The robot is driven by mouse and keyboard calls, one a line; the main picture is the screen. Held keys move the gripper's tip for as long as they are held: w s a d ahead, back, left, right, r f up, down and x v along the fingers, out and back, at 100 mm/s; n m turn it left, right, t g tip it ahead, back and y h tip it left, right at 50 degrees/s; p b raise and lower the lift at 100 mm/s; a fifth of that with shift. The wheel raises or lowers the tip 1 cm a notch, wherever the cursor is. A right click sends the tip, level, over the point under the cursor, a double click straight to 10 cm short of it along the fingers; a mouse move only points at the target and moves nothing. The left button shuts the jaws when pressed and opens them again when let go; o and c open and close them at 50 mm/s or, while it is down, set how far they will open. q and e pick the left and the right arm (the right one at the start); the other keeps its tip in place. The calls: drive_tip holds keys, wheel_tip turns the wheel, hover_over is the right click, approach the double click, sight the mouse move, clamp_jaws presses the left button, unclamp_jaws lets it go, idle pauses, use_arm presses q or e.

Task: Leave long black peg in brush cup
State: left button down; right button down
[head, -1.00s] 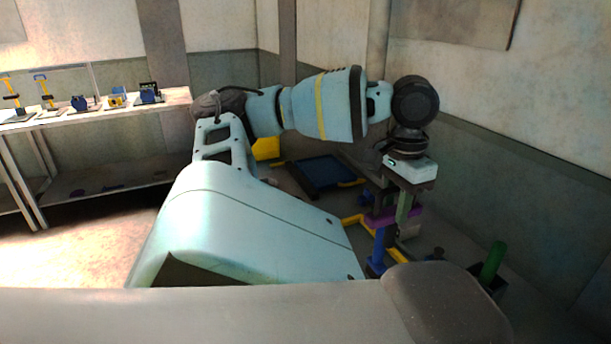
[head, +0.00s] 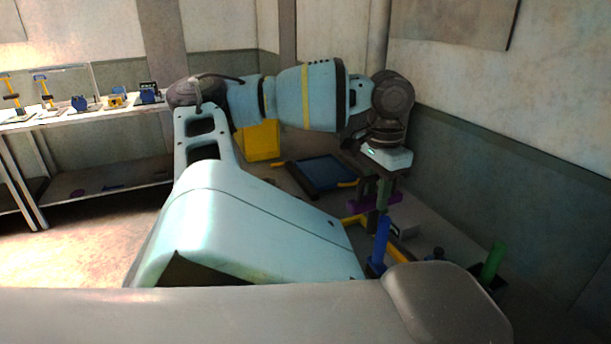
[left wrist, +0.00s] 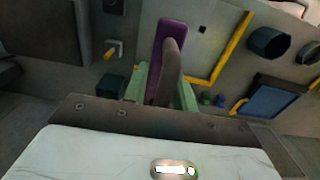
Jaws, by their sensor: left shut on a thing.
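My left gripper (head: 383,192) is shut on a purple and dark piece, held above the bench. Its purple bar (head: 375,203) lies crosswise under the jaws. In the left wrist view, the purple bar (left wrist: 163,35) and a dark, round-ended bar (left wrist: 172,62) show between the green fingers of the left gripper (left wrist: 163,92). I cannot tell if the dark bar is the long black peg. Two dark open-topped cups, one nearer (left wrist: 268,42) and one at the edge (left wrist: 307,53), show upper right; I cannot tell which is the brush cup. My right gripper is out of view.
A blue upright piece (head: 380,243) stands just below the held piece. A green peg (head: 492,262) leans in a dark holder at right. A blue-black tray (head: 325,172) and yellow box (head: 262,140) lie behind. A side table (head: 90,119) carries several tools.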

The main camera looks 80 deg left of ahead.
use_arm(q)
drive_tip(key=shift+s+a, duration=0.15)
drive_tip(key=shift+a, duration=0.25)
drive_tip(key=s+a, duration=0.3)
drive_tip(key=a, duration=0.5)
drive_tip(key=s+a, duration=0.3)
drive_tip(key=a, duration=0.5)
drive_tip(key=shift+s, duration=0.2)
idle(2.0)
drive_tip(key=s+a, duration=0.3)
drive_tip(key=a, duration=0.5)
drive_tip(key=s+a, duration=0.3)
drive_tip(key=a, duration=0.5)
drive_tip(key=shift+s+b, duration=0.25)
drive_tip(key=shift+b, duration=0.05)
idle(1.8)
